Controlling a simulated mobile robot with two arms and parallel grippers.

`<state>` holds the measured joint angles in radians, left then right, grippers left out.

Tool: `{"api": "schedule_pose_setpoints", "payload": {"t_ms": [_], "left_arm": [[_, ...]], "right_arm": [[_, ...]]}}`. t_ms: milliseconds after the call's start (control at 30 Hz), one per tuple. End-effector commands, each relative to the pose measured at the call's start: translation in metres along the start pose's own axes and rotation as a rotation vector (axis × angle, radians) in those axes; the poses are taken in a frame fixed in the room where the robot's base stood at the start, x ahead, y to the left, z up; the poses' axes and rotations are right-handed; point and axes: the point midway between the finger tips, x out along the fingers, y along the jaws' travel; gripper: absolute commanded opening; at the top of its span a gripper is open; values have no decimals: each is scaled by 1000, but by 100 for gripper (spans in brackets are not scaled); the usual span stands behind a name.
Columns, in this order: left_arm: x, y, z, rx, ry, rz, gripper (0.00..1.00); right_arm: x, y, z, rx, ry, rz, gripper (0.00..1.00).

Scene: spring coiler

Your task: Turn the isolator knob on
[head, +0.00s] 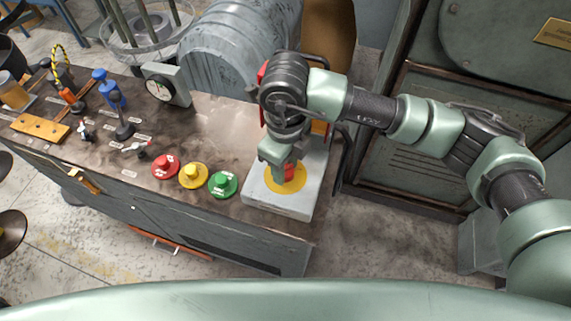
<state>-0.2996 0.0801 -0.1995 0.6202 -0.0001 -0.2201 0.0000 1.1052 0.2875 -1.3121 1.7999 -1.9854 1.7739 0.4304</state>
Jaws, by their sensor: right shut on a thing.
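The isolator is a light grey box (305,200) at the right end of the bench, with a yellow disc (271,184) on its top. The red isolator knob (290,172) stands in the middle of the disc, partly hidden by my fingers. My right gripper (283,165) points down from above and is shut on the red knob. Which way the knob is turned cannot be told from here. My left gripper is not in view.
Red (166,166), yellow (193,175) and green (223,183) buttons line the bench front left of the box. A dial gauge (161,87) stands behind them. A large grey rounded housing (232,62) is at the back. A dark cabinet (420,130) stands close on the right.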

Motion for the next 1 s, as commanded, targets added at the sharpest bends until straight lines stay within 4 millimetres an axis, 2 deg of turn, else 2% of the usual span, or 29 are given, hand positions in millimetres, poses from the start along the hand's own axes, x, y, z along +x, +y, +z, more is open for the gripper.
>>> {"api": "schedule_pose_setpoints", "payload": {"t_ms": [33,100,667,833,1000], "left_arm": [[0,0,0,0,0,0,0],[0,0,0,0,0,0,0],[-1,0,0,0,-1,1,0],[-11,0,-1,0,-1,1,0],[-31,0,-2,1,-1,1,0]], "right_arm": [[-2,-1,1,1,-5,-3,44],[-2,-1,1,1,-5,-2,58],[-1,0,0,-4,-1,0,58],[-3,0,0,-75,0,1,58],[-6,0,0,-253,0,2,58]]}}
